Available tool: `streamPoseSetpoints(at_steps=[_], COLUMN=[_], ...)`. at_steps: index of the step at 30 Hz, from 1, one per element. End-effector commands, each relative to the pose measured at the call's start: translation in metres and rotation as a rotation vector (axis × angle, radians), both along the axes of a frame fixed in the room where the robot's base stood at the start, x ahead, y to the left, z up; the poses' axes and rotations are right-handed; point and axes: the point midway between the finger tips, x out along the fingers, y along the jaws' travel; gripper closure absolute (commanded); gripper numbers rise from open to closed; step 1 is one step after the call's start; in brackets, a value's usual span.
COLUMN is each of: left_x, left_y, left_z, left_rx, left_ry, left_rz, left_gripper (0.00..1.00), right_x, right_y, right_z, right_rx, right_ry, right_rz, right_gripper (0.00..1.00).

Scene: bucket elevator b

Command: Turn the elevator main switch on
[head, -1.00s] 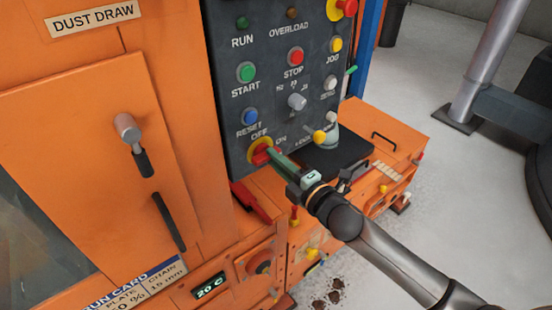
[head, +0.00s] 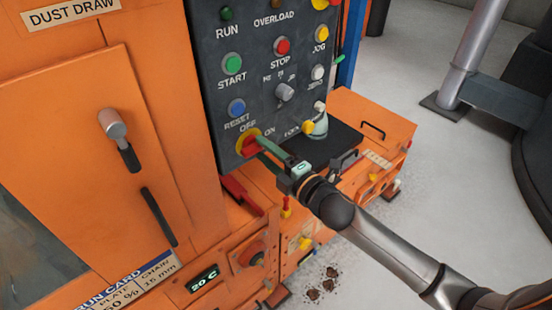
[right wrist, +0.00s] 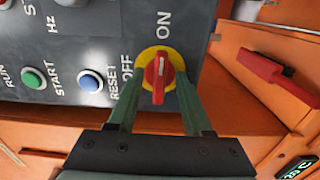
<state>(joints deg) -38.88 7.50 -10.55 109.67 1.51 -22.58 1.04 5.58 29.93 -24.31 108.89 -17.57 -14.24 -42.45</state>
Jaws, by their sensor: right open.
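The main switch (head: 246,144) is a red knob on a yellow disc, low on the dark control panel. It also shows in the right wrist view (right wrist: 158,76), where the white mark on the knob points up the picture towards the ON label; OFF lies to the left of the disc. My right gripper (head: 262,147) is at the switch. In the right wrist view its green fingers (right wrist: 160,84) are apart, one on each side of the red knob. I cannot tell whether they touch it. My left gripper is not in view.
The control panel (head: 215,75) carries green START (head: 232,64), red STOP (head: 282,46) and blue RESET (head: 237,107) buttons close above the switch. A red handle (right wrist: 262,67) juts out nearby. An orange box (head: 376,122) stands behind my right arm; grey floor lies open at right.

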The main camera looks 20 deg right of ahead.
Motion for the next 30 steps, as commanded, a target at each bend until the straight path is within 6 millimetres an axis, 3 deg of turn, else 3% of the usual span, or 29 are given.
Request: streamPoseSetpoints(at_steps=[18,30], left_x=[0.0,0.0], left_y=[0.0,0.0], left_z=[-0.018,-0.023], left_rx=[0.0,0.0], left_ry=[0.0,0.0], left_rz=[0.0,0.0], left_gripper=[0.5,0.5], right_x=[-0.088,-0.115], right_y=[-0.032,-0.042], right_z=[-0.003,0.0], right_rx=[0.0,0.0], right_ry=[0.004,0.001], right_rz=[0.0,0.0], right_gripper=[0.5,0.5])
